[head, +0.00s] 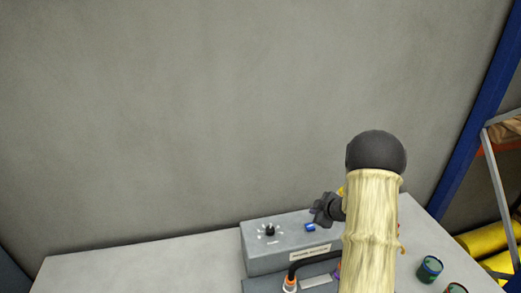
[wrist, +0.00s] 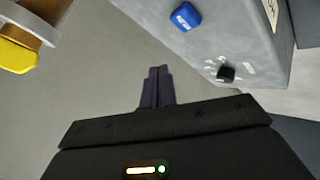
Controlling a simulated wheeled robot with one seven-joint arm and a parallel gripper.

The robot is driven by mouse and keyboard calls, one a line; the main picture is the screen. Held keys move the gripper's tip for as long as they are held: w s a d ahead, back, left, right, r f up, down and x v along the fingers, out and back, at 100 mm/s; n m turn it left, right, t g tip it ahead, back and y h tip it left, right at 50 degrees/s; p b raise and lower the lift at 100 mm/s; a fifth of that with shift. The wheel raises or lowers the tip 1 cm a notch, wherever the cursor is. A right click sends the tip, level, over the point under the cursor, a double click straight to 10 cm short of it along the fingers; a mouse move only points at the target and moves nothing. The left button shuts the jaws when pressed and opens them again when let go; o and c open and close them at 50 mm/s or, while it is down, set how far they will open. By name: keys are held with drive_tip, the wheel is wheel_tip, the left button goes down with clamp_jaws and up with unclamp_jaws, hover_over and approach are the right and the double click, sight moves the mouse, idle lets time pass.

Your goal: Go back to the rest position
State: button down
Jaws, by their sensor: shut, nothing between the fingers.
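My gripper (head: 322,208) is dark and hangs beside my pale yellow-sleeved arm in the head view, over the grey control box. In the wrist view my gripper (wrist: 157,72) has its two dark fingers pressed together with nothing between them. The box (wrist: 245,45) is at the upper right there, with a blue button (wrist: 185,16) and a black knob (wrist: 226,73). The fingertips look apart from the button. In the head view the knob (head: 269,230) and button (head: 310,227) are on the box top, and my arm hides the box's right part.
The box stands on a light grey table (head: 140,265) against a grey wall (head: 180,110). Green patterned cans (head: 430,268) stand at the right. A blue rack post (head: 480,110) rises beyond. The table's left is clear.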

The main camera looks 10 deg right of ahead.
drive_tip(key=s+a+r+m+g+h+b, duration=0.1)
drive_tip(key=s+a+r+m+g+b, duration=0.1)
drive_tip(key=s+a+m, duration=0.3)
drive_tip(key=s+a+r+m+g+h+b, duration=0.1)
drive_tip(key=s+a+r+m+g+b, duration=0.2)
drive_tip(key=s+a, duration=1)
drive_tip(key=s+m+g+b, duration=0.1)
drive_tip(key=s+m, duration=0.2)
drive_tip(key=s, duration=0.5)
drive_tip(key=shift+m, duration=0.3)
drive_tip(key=shift+r, duration=0.1)
